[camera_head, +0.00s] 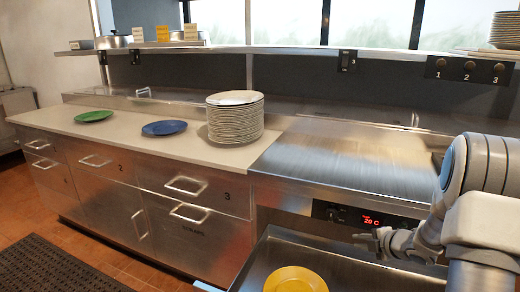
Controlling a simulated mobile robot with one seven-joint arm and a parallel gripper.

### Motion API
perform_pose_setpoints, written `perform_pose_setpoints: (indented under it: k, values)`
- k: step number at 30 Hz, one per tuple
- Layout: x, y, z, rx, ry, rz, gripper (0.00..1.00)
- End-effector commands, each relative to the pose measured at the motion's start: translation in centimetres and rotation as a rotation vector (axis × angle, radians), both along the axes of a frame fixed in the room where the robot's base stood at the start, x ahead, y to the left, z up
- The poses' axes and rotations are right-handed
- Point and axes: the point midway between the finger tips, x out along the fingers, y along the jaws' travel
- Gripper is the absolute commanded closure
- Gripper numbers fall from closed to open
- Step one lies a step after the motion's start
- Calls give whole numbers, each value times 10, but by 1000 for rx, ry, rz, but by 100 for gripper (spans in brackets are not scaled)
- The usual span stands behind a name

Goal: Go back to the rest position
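My arm (465,175) reaches in from the right edge, a light grey jointed arm bent in front of the steel griddle. My gripper (362,238) is at the left end of the arm, near the control panel with the red "20 C" display. It is small and dark in this view, and I cannot tell whether its fingers are apart or together. I see nothing clearly held in it. It appears above and to the right of the yellow plate (295,280), apart from it in the picture.
The yellow plate lies in an open steel tray or drawer (345,272). A griddle (350,160) lies behind. On the left counter (65,123) are a green plate (94,115), a blue plate (164,127) and a white plate stack (235,118). Drawers below look shut. A dark mat (50,268) covers floor.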

Motion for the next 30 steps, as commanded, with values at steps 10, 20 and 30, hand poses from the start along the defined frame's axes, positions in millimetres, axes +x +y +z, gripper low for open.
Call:
perform_pose_setpoints:
  k: [10, 20, 30]
  values:
    - [-15, -4, 128, 69, -9, -502, 82]
    - [-96, 22, 202, 317, 35, -933, 82]
    - [-214, 83, 222, 661, 212, -1269, 82]
